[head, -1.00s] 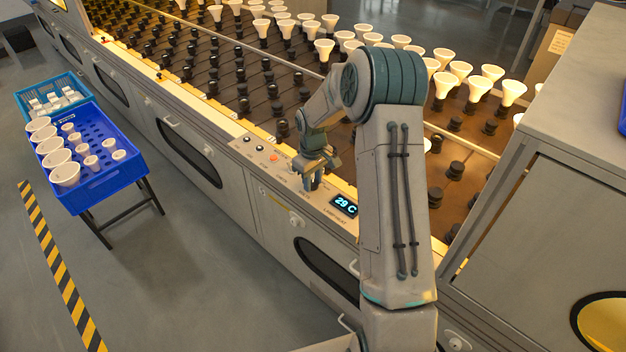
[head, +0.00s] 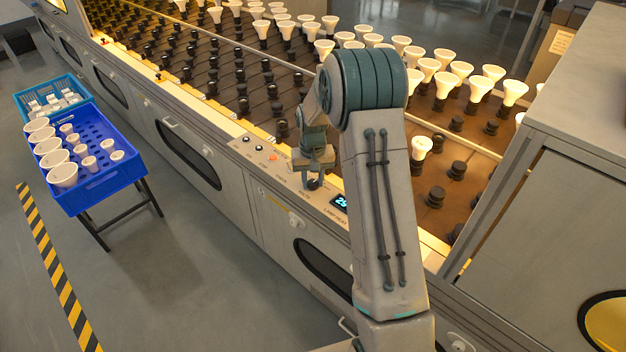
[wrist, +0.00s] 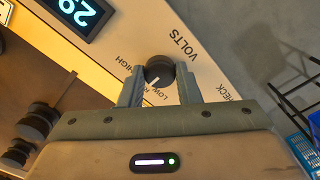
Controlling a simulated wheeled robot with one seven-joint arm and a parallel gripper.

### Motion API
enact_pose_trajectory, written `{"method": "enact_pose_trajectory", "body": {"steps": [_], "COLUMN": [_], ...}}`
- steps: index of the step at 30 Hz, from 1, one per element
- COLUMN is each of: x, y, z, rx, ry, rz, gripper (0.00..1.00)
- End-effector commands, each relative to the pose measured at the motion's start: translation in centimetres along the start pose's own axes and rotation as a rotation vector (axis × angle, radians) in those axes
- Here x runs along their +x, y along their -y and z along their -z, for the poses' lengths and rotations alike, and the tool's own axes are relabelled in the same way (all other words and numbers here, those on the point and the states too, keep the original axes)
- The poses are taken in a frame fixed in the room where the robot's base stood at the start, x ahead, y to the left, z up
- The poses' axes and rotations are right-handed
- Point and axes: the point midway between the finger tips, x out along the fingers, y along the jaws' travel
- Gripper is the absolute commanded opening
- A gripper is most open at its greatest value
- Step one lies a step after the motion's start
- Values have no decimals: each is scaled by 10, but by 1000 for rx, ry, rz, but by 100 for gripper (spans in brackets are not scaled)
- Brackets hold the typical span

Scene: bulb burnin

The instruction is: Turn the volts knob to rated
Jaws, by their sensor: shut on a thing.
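The volts knob (wrist: 159,69) is a dark round knob with a short white pointer line on its face. It sits on the pale panel beside the printed word VOLTS. LOW and HIGH are printed near it; the rest of the scale is hidden by the fingers, so I cannot tell which mark the pointer meets. My gripper (wrist: 160,82) is shut on the knob, one finger on each side. In the head view my gripper (head: 314,182) points down at the control panel (head: 262,168), hiding most of the knob.
A lit display (head: 340,202) is beside my gripper, partly covered by my arm. Lamp sockets and white bulbs (head: 421,146) fill the rack behind. The floor in front is clear.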

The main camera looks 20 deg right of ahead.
Motion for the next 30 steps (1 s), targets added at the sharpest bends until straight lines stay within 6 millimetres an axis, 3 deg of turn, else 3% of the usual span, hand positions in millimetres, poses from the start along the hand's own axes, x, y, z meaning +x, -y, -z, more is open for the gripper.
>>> {"method": "enact_pose_trajectory", "body": {"steps": [16, 17, 18, 30], "x": [0, 0, 0, -7], "y": [0, 0, 0, 0], "z": [0, 0, 0, 0], "rx": [27, 27, 27, 27], "ry": [0, 0, 0, -1], "rz": [0, 0, 0, 0], "gripper": [7, 38, 50, 52]}}
